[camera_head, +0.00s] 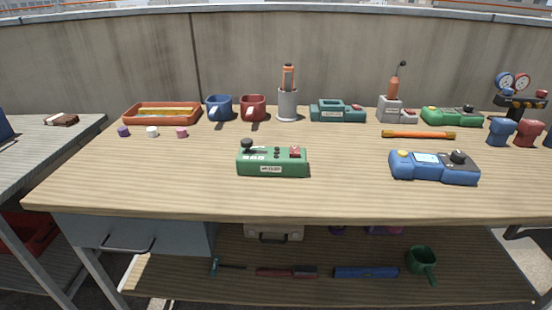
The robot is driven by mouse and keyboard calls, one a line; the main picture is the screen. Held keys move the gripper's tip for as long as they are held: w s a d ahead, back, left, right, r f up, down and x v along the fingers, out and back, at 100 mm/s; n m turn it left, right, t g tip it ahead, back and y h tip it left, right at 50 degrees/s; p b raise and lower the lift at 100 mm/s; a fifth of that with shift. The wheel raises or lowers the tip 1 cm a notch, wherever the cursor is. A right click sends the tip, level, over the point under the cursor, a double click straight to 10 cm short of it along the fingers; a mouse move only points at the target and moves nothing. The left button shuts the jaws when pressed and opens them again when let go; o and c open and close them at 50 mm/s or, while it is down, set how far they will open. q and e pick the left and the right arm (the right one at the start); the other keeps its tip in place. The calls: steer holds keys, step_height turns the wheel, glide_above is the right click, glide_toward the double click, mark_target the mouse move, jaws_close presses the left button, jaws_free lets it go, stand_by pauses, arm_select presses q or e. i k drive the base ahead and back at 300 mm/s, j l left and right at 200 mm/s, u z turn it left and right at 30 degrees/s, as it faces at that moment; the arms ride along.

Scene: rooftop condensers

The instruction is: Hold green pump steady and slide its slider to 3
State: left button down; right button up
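Another green device (452,117) lies at the back right, and a teal one (338,112) stands at the back middle. Neither of my grippers is in view.
A blue device (434,168) stands to the right, with an orange rod (418,134) behind it. Mugs, an orange tray (162,113) and a grey cup (288,105) line the back. The table (180,185) is bare around the central green device.

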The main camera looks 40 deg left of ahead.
mark_target(246, 143)
steer(key=u, duration=1.35)
steer(key=j+z, duration=0.15)
steer(key=k+j, duration=0.05)
steer(key=j, duration=0.05)
